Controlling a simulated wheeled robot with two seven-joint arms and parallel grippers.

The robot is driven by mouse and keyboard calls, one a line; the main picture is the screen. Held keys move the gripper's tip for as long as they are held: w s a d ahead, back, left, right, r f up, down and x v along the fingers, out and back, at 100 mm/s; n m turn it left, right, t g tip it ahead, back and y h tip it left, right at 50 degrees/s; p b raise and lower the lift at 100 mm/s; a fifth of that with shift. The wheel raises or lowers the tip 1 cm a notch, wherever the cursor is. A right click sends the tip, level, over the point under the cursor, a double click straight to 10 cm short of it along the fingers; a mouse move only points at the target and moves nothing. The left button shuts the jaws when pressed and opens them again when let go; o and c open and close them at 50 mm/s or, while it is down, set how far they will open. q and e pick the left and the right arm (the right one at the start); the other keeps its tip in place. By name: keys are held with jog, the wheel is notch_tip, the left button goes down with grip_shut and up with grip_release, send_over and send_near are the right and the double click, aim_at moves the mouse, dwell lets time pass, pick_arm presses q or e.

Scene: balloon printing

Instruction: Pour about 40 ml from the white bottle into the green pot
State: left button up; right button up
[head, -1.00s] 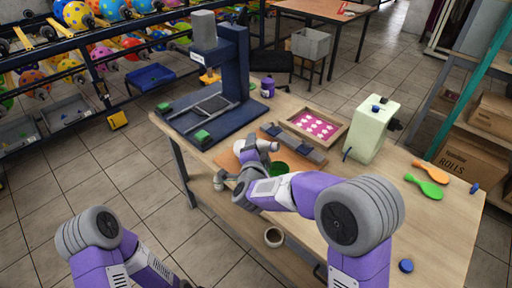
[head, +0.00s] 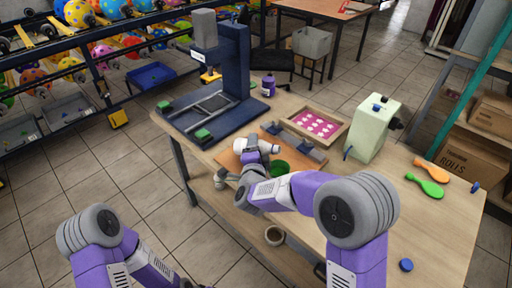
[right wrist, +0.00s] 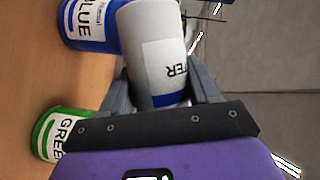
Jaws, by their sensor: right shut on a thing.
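The white bottle (head: 240,145) is between the fingers of my right gripper (head: 253,153) in the head view. It looks tipped well over, near horizontal, above the orange-brown board. In the right wrist view the bottle (right wrist: 158,50) shows a label ending in "TER", with my right gripper (right wrist: 160,95) shut around it. The green pot (head: 279,167) stands just right of and nearer than the bottle; it also shows at the lower left of the right wrist view (right wrist: 55,135). I cannot see any liquid stream. My left arm is at lower left; its gripper is out of view.
A blue pot (right wrist: 88,28) is close to the bottle in the right wrist view. A pink-patterned tray (head: 318,124), a dark blue press (head: 215,105) and a pale green box (head: 372,128) stand behind. The table's right front is mostly clear.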

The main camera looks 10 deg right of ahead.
jog(key=shift+f+m+t, duration=0.4)
jog(key=shift+f+m, duration=0.05)
jog(key=shift+m, duration=0.35)
dwell(0.7)
jog(key=r+n+p, duration=0.1)
jog(key=p, duration=0.2)
jog(key=shift+r+g, duration=0.2)
jog(key=shift+g, duration=0.2)
jog(key=shift+r+n+p, duration=0.1)
jog(key=shift+n+p, duration=0.4)
jog(key=shift+p, duration=0.3)
